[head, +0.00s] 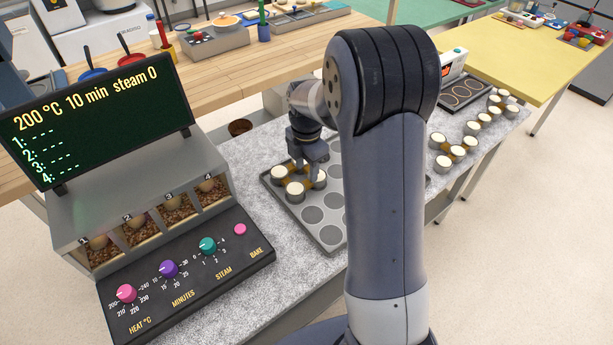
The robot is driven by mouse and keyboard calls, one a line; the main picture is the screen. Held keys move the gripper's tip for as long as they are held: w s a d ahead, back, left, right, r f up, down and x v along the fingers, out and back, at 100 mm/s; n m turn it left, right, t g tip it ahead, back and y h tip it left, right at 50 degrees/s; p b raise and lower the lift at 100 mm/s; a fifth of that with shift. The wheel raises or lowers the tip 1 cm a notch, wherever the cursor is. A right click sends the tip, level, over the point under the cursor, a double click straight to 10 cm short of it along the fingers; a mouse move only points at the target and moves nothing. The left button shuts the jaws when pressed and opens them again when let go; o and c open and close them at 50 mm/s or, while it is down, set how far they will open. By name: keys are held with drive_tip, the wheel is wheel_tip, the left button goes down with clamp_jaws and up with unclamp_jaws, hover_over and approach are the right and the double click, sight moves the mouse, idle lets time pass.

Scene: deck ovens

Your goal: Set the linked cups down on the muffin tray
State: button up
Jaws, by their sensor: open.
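The grey muffin tray (302,226) lies on the speckled counter, partly hidden behind my arm. A set of linked cups (294,191), pale-topped with brown links, rests at the tray's far left corner. Cups of this set show at the left, front and right; whether each sits fully in its hollow is hard to tell. My gripper (309,172) points down over the middle of this set, its fingers open and close to the link. The fingertips are small and partly hidden. More linked cups (457,152) stand on the counter right of my arm.
An oven control panel (190,270) with knobs and a dark display (100,120) stands at the left. A dark plate with rings (465,92) lies at the back right of the counter. A brown bowl (240,127) is behind the tray. The tray's nearer hollows are empty.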

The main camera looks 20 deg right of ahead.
sight(307, 182)
wheel_tip(307, 182, up, 7)
drive_tip(key=shift+r, duration=0.2)
drive_tip(key=shift+c, duration=0.7)
drive_tip(key=shift+d, duration=0.1)
